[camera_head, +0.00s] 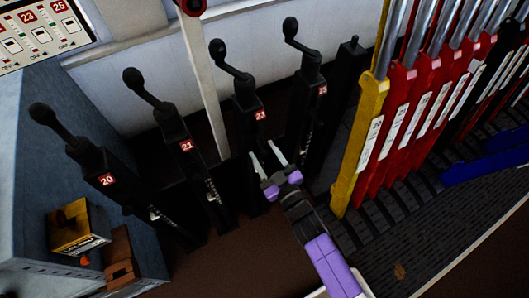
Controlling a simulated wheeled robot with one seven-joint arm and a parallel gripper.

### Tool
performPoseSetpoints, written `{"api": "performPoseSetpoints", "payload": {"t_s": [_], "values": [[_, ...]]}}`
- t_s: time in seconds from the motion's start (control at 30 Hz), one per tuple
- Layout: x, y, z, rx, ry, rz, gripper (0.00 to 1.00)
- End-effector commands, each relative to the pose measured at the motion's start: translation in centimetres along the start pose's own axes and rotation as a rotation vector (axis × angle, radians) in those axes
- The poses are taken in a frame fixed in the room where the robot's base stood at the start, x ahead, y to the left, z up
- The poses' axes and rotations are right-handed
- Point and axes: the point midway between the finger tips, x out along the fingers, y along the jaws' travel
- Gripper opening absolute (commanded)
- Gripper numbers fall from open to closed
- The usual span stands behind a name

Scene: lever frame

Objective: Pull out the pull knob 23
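A row of black posts stands across the view, each with a bent crank ending in a round black knob. The post with a red plate that seems to read 23 (261,115) is third from the left; its small digits are hard to read. Its crank ends in the pull knob (217,47), above and left of the plate. My gripper (266,158) is open, with two pale fingers apart and pointing up the picture. It appears in front of this post's lower part, below the plate and well below the knob. I see nothing between the fingers. Contact with the post cannot be told.
Neighbouring posts carry plates 20 (107,180) and 21 (187,146) on the left, and another (322,90) on the right. A pale lever (203,80) rises behind. A yellow lever (360,140) and several red levers (400,120) stand close at right. A grey cabinet (30,170) borders the left.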

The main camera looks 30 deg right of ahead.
Motion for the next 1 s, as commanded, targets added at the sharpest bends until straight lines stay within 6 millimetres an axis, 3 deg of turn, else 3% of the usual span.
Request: {"api": "performPoseSetpoints", "payload": {"t_s": [0.23,0.63,1.0], "values": [[-1.0,-0.1,0.1,0.001,-0.001,-0.001,0.48],[-7.0,-0.1,0.1,0.001,-0.001,0.000,0.48],[-7.8,0.0,0.0,0.000,0.000,0.000,0.48]]}}
